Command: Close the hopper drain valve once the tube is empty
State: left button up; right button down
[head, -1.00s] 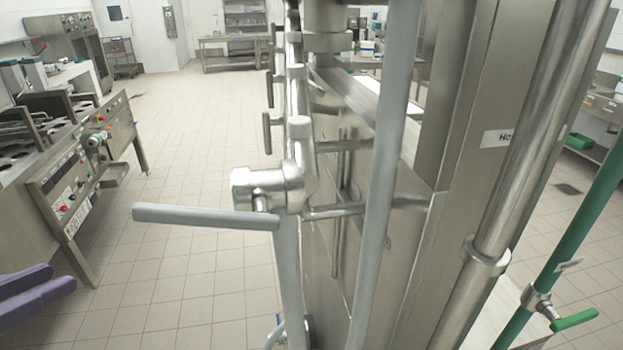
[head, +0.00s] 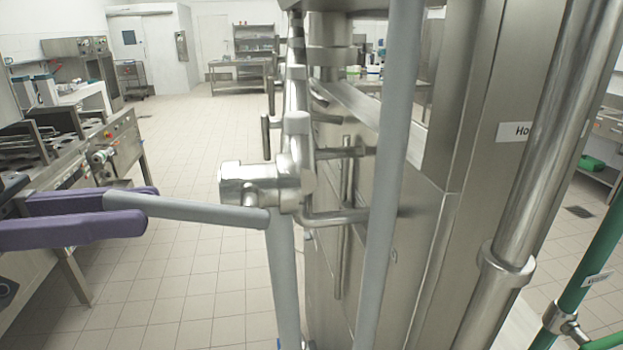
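A metal valve (head: 262,186) stands on the steel machine in the middle. Its long grey lever handle (head: 200,212) sticks out to the left, nearly level. My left gripper (head: 152,206) comes in from the left with two purple fingers. They lie on either side of the handle's free end, one behind it and one in front, and look slightly apart. Whether they touch it is hard to tell. A label beginning "Ho" (head: 516,131) is on the steel column (head: 470,200). No tube contents can be seen. My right gripper is out of view.
A grey upright pipe (head: 388,150) stands close in front of the machine, right of the valve. A steel pipe (head: 525,170) and a green pipe (head: 590,265) stand at right. A counter with equipment (head: 75,165) is at left. The tiled floor (head: 195,130) between is clear.

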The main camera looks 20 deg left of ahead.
aim_at(204, 205)
pick_arm(q)
jog(key=p+x, duration=0.1)
jog(key=x, duration=0.4)
jog(key=shift+w+d+r+p, duration=0.1)
jog(key=shift+w+r+p, duration=0.1)
jog(key=shift+p, duration=0.2)
jog(key=shift+w+d+f, duration=0.2)
jog(key=shift+w+d, duration=0.1)
jog(key=shift+d, duration=0.35)
jog(key=shift+c, duration=0.2)
grip_shut()
dwell(0.4)
